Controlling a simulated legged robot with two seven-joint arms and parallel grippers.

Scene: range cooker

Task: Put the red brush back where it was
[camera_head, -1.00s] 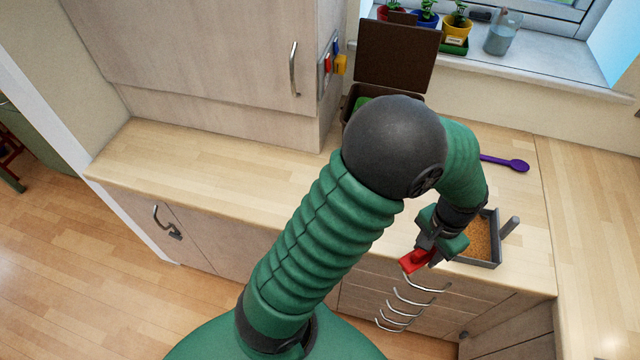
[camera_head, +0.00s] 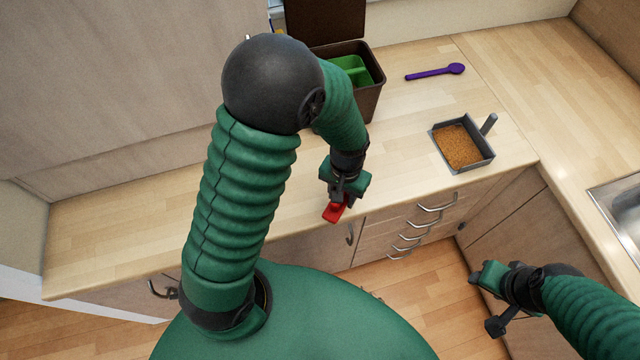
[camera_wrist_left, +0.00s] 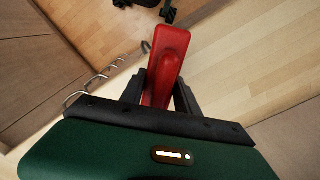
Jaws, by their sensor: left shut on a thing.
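The red brush (camera_head: 334,212) is in my left gripper (camera_head: 342,196), near the front edge of the counter. In the left wrist view the red brush (camera_wrist_left: 166,65) points away between the two black fingers of my left gripper (camera_wrist_left: 160,95), which are shut on it. Its far side is hidden. My right gripper (camera_head: 490,302) is at the lower right, over the floor in front of the drawers, with nothing visible in it.
A brown lidded bin (camera_head: 366,96) with green inside stands behind my left arm. A dustpan (camera_head: 486,160) with brown crumbs and a purple spoon (camera_head: 436,72) lie on the counter. A sink (camera_head: 625,205) is at the right. The left counter is clear.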

